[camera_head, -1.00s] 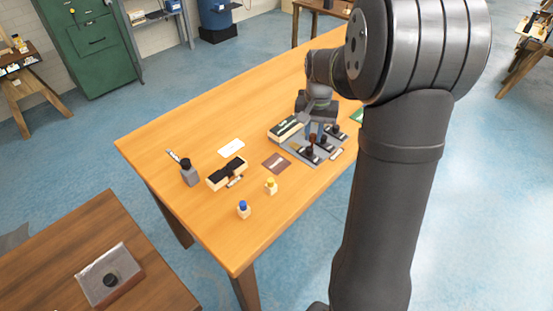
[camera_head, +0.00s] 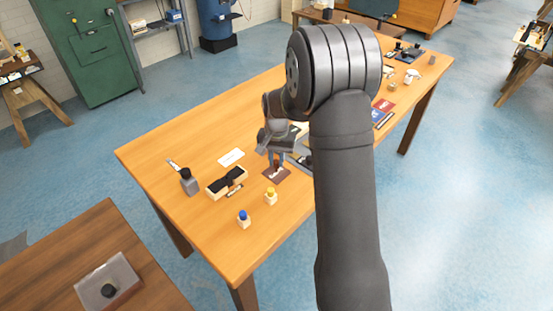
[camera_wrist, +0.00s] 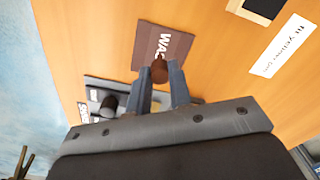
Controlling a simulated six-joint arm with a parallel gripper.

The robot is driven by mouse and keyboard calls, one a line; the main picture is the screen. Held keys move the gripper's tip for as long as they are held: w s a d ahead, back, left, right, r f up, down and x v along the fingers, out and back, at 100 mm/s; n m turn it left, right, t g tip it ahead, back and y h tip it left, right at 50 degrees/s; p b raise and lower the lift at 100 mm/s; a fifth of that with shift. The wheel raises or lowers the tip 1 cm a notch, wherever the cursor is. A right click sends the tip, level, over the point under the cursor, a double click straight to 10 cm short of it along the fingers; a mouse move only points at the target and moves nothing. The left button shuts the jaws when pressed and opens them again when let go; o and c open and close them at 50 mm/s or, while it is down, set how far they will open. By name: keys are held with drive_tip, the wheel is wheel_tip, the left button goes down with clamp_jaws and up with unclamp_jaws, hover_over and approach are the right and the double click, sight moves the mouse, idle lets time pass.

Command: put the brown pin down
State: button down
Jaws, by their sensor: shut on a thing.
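My gripper (camera_head: 276,162) is over the table near the brown mat (camera_head: 284,178). In the wrist view its fingers (camera_wrist: 161,80) are shut on the brown pin (camera_wrist: 159,69), whose rounded end shows between the fingertips. The pin overlaps the lower edge of the brown mat (camera_wrist: 146,42), which bears white letters partly covered by the pin. I cannot tell whether the pin touches the mat or hangs above it.
A grey tray (camera_wrist: 96,84) with a black knob (camera_wrist: 109,104) lies beside the mat. Yellow-capped (camera_head: 270,196) and blue-capped (camera_head: 243,219) bottles stand in front.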

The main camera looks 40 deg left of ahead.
sight(277, 161)
drive_tip(key=shift+f, duration=0.15)
drive_tip(key=c, duration=1.3)
unclamp_jaws()
wheel_tip(277, 161, up, 12)
